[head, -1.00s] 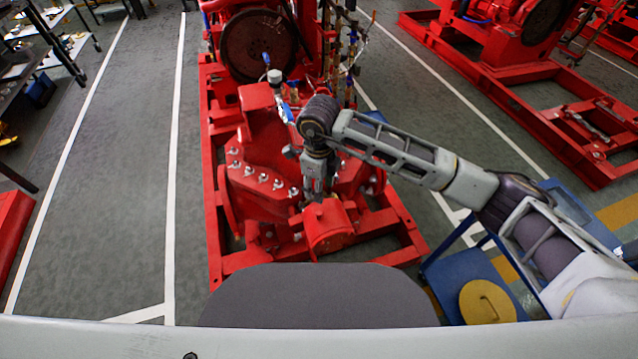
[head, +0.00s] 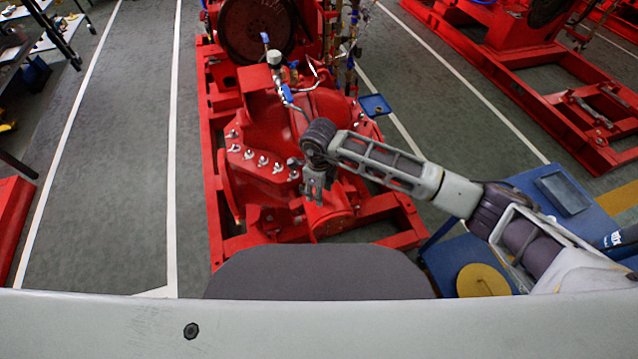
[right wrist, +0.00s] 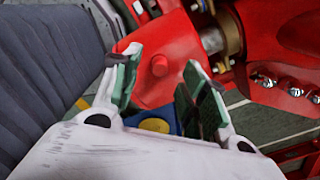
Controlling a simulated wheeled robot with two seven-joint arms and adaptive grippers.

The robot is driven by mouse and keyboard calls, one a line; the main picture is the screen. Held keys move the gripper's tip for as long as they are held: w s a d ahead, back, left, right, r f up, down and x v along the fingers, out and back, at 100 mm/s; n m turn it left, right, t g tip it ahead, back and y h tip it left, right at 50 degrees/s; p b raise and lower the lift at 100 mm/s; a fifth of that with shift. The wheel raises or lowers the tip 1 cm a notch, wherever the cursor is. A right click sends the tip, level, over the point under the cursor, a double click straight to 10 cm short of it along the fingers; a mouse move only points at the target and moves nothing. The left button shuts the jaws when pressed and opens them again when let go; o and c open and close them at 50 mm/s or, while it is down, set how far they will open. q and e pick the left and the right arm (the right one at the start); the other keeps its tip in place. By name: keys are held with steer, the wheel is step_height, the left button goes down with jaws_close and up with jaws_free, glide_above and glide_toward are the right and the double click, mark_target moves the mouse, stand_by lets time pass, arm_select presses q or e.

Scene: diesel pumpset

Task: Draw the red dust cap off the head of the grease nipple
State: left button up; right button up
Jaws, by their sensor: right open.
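The small round red dust cap (right wrist: 160,66) shows in the right wrist view, on the face of a red pump housing (right wrist: 165,40). The grease nipple under it is hidden. My right gripper (right wrist: 161,60) is open, with one green-padded finger on either side of the cap in the picture. I see no contact; the remaining distance is hard to tell. In the head view my right gripper (head: 315,190) hangs over the near end of the red pump, just behind the rounded housing (head: 333,224). The cap is too small to make out there. My left gripper is not in view.
A blue table (head: 465,262) with a round yellow item (head: 484,281) stands right of the pump. The red base frame (head: 405,215) surrounds the pump. A row of studs (head: 262,160) and blue-handled valves (head: 287,93) lie left and behind the arm. Floor at left is clear.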

steer(key=shift+f, duration=1.15)
steer(key=shift+c, duration=0.3)
jaws_close()
